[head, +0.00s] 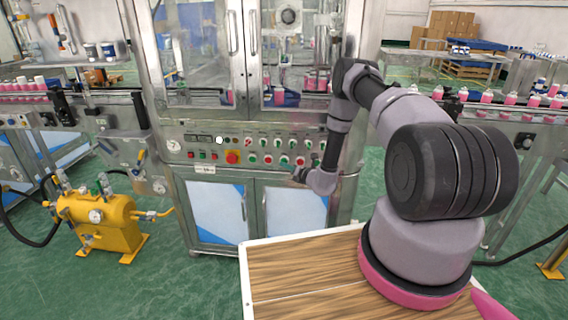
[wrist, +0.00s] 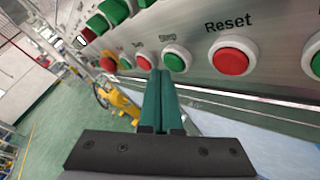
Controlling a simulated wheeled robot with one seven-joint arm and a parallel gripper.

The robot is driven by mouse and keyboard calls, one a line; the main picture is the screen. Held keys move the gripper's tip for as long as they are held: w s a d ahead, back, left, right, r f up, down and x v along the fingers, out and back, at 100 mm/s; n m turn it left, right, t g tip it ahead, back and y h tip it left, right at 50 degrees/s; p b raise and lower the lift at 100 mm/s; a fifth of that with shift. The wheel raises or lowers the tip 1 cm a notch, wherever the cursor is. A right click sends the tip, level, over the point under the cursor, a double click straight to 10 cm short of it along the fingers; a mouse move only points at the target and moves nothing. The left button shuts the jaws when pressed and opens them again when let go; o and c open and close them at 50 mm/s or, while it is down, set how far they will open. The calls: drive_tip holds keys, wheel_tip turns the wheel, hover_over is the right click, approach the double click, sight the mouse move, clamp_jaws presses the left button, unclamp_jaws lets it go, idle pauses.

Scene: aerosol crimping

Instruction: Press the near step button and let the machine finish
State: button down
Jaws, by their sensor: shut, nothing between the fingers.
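The control panel (head: 245,150) runs across the front of the machine and carries rows of red and green buttons. In the wrist view a green button (wrist: 175,63) in a white ring sits under a label that seems to read "Step". A larger red button (wrist: 232,60) labelled "Reset" is to its right. My gripper (wrist: 160,75) is shut and empty, its fingertips at the lower left of the green button. I cannot tell whether they touch it. In the head view my gripper (head: 299,174) is at the panel's lower edge, small and partly hidden by my wrist.
Cabinet doors (head: 216,211) lie below the panel, and glazed doors (head: 200,60) above it. A yellow tank unit (head: 100,222) stands on the floor at left. A wooden-topped table (head: 295,280) is in front. Conveyors with pink cans (head: 510,98) run to both sides.

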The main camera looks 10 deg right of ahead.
drive_tip(key=shift+w+d, duration=0.2)
drive_tip(key=shift+w, duration=0.4)
idle(0.8)
drive_tip(key=shift+s, duration=0.15)
drive_tip(key=shift+s+a, duration=0.25)
drive_tip(key=shift+s, duration=0.4)
drive_tip(key=shift+s+a, duration=0.25)
drive_tip(key=shift+s, duration=0.55)
drive_tip(key=shift+s+a, duration=0.3)
drive_tip(key=shift+s, duration=0.45)
drive_tip(key=shift+s+a, duration=0.25)
drive_tip(key=shift+s, duration=0.55)
